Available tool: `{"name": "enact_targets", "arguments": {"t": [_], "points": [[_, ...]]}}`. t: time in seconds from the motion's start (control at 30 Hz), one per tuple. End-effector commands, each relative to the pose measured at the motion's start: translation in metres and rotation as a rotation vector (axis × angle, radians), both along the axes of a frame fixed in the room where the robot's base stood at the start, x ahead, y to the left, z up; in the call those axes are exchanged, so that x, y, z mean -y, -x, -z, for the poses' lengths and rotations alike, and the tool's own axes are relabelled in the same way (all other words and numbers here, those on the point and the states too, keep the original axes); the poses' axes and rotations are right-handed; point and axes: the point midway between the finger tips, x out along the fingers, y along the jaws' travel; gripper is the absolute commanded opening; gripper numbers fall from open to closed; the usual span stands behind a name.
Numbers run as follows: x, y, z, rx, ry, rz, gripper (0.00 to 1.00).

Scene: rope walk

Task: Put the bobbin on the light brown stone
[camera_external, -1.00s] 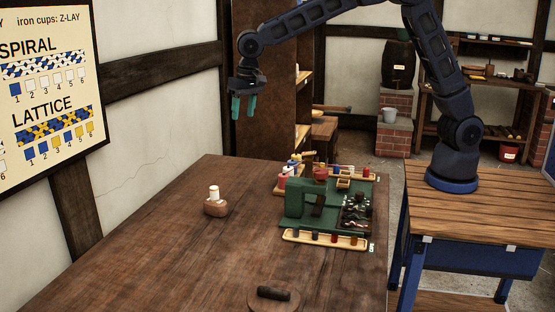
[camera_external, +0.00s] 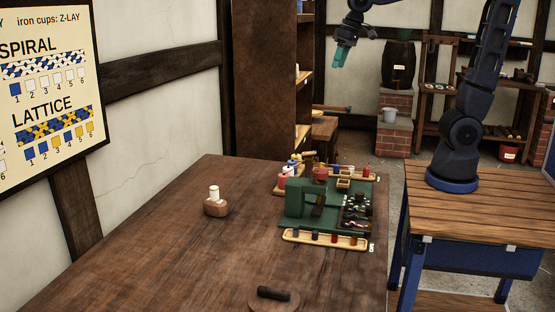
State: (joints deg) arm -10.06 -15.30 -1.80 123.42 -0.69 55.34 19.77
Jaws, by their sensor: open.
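A white bobbin (camera_external: 214,192) stands upright on a light brown stone (camera_external: 215,208) on the left part of the dark wooden table. My gripper (camera_external: 340,56) has teal fingers and is open and empty. It is high in the air at the top of the picture, behind and well above the table, far from the bobbin and the stone.
A green machine (camera_external: 309,197) stands on the table's right side, with a tray of small pegs (camera_external: 325,239) in front and several coloured spools behind. A dark cylinder (camera_external: 274,293) lies on a round disc at the front. The table's left half is mostly clear.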

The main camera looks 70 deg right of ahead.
Motion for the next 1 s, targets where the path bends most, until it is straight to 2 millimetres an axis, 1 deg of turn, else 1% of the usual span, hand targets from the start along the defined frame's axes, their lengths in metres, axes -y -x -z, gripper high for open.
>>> {"name": "enact_targets", "arguments": {"t": [0.03,0.17,0.3,0.5,0.6,0.7,0.8,1.0], "points": [[0.008,0.018,-0.002,0.013,0.003,-0.01,0.5],[0.023,0.058,0.001,0.035,0.019,-0.044,0.5],[0.037,0.101,0.008,0.06,0.038,-0.081,0.5],[0.051,0.158,0.026,0.093,0.071,-0.132,0.5],[0.056,0.179,0.036,0.105,0.087,-0.152,0.5],[0.059,0.193,0.044,0.113,0.098,-0.166,0.5],[0.06,0.201,0.048,0.117,0.104,-0.173,0.5],[0.06,0.204,0.05,0.118,0.106,-0.178,0.5]]}}
